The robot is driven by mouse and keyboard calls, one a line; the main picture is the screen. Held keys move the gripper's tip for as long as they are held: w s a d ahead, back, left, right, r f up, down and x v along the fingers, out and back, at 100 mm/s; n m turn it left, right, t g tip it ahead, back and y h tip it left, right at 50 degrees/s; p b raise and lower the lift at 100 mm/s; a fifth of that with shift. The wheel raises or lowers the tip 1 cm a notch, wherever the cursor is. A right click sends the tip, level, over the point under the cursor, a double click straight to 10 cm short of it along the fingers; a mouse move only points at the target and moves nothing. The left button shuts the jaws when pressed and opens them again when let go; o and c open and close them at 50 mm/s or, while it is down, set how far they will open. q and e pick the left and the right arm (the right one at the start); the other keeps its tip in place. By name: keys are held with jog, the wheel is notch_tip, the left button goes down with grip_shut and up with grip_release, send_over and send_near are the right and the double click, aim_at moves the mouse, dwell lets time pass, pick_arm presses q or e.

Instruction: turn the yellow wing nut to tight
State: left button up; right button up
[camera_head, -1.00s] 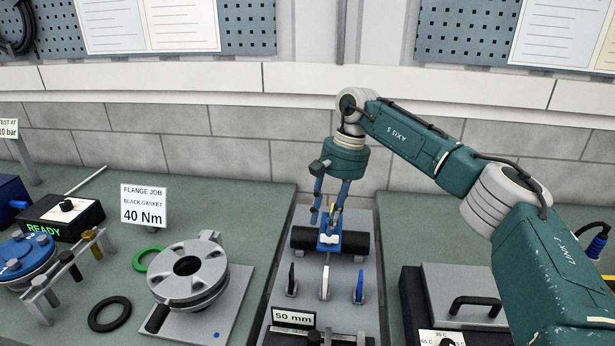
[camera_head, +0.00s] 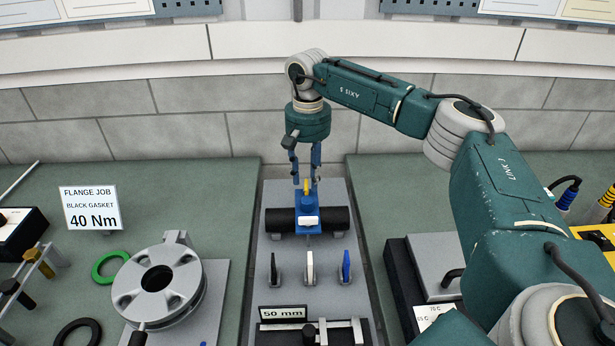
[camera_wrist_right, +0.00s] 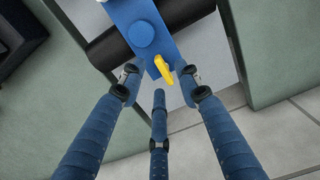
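The yellow wing nut (camera_head: 307,187) sits on top of a blue clamp (camera_head: 309,205) around a black pipe (camera_head: 277,220). In the right wrist view the yellow wing nut (camera_wrist_right: 163,70) shows at the edge of the blue clamp (camera_wrist_right: 142,33). My right gripper (camera_head: 306,178) is just above the clamp, pointing down, its blue fingers on either side of the nut. In the wrist view the right gripper (camera_wrist_right: 160,86) has its fingers spread apart with gaps to the nut; I see no contact. My left gripper is out of view.
Black, white and blue upright pieces (camera_head: 310,267) stand in front of the pipe, behind a "50 mm" sign (camera_head: 283,312). A grey flange (camera_head: 157,285) is on the left bench. A lidded box (camera_head: 430,265) stands at the right.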

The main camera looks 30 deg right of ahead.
jog(key=shift+f, duration=1)
grip_shut()
jog(key=shift+m, duration=0.3)
jog(key=m, duration=0.4)
jog(key=shift+a, duration=0.1)
jog(key=m, duration=0.5)
jog(key=shift+w+a, duration=0.1)
jog(key=m, duration=0.4)
jog(key=shift+w+a, duration=0.1)
jog(key=shift+w+m, duration=0.15)
jog(key=shift+m, duration=1.95)
jog(key=shift+r, duration=0.1)
